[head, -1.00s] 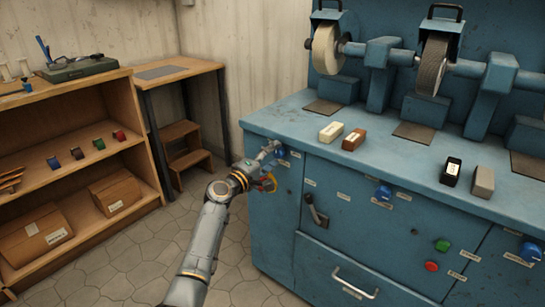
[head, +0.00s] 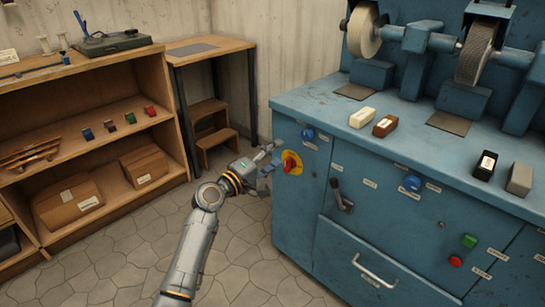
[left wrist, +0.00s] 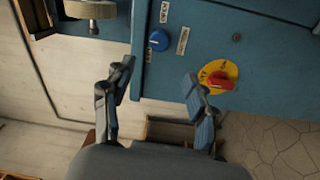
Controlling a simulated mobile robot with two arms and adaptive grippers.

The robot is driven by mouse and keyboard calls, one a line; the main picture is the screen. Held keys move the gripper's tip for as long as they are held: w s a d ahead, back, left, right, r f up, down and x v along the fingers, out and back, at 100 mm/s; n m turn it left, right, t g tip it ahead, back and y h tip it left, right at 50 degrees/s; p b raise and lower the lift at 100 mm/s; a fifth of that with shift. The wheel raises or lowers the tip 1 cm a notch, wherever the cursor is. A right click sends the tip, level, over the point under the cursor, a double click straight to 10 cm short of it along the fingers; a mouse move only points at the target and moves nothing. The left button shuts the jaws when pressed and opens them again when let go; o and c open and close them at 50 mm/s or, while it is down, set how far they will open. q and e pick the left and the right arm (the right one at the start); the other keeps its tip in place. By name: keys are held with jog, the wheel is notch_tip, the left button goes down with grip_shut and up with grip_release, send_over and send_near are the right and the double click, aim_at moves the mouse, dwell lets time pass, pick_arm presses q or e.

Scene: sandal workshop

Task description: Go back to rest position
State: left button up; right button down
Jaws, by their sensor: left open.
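My left gripper (head: 266,160) is open and empty in the head view, just left of the blue machine cabinet (head: 400,240). In the left wrist view its two fingers (left wrist: 158,95) stand wide apart with nothing between them. A red rotary switch on a yellow disc (head: 291,163) is on the cabinet's left front, close to the right of the gripper. The switch also shows beyond the right finger in the left wrist view (left wrist: 219,80). A blue knob (head: 307,134) sits above it. My right gripper is not in view.
A wooden shelf (head: 165,100) with boxes and small coloured items stands at the left. A small wooden table (head: 205,47) with a step stool (head: 212,130) is behind the gripper. Compound bars (head: 362,118) lie on the cabinet top. The tiled floor (head: 235,255) in front is clear.

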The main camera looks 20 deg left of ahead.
pick_arm(q)
jog(key=shift+s+a, duration=0.1)
jog(key=shift+s, duration=0.25)
